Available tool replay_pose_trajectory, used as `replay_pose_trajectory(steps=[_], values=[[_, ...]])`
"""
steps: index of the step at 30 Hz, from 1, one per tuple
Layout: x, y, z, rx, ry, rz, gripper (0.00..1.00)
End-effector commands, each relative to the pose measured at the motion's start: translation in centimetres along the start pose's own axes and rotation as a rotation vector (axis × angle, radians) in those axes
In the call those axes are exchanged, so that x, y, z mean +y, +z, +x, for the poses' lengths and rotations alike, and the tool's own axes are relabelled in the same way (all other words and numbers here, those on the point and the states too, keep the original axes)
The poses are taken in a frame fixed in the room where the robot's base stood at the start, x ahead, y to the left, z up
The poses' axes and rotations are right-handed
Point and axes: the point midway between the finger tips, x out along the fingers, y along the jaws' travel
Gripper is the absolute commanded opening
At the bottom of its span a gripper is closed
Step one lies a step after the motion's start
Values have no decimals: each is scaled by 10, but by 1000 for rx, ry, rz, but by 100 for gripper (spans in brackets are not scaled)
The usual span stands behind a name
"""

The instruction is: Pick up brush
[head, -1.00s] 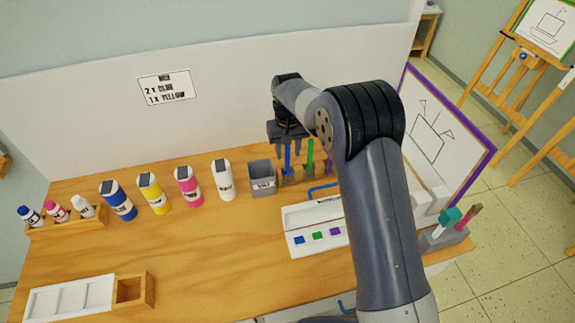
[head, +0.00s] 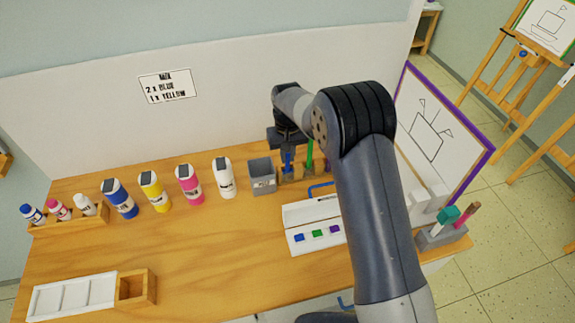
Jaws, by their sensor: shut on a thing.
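My gripper (head: 287,149) is in the head view at the back of the table, pointing down over a grey brush holder. It is shut on the blue brush (head: 287,163), which stands upright with its lower end at the holder (head: 287,179). I cannot tell whether the brush is clear of its slot. A green brush (head: 310,153) stands upright just to the right. Another brush farther right is mostly hidden by my arm. The exact grip of the fingertips is too small to make out.
A paint box (head: 305,242) lies in front. A purple-framed drawing board (head: 430,130) stands right. The table's front middle is clear.

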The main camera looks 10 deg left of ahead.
Motion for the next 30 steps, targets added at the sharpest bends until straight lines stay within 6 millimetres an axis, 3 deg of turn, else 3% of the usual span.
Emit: replay_pose_trajectory(steps=[11,24,30], values=[[0,-1,-6,3,0,0,0],[0,-1,-85,4,0,0,0],[0,0,-100,0,0,0,0]])
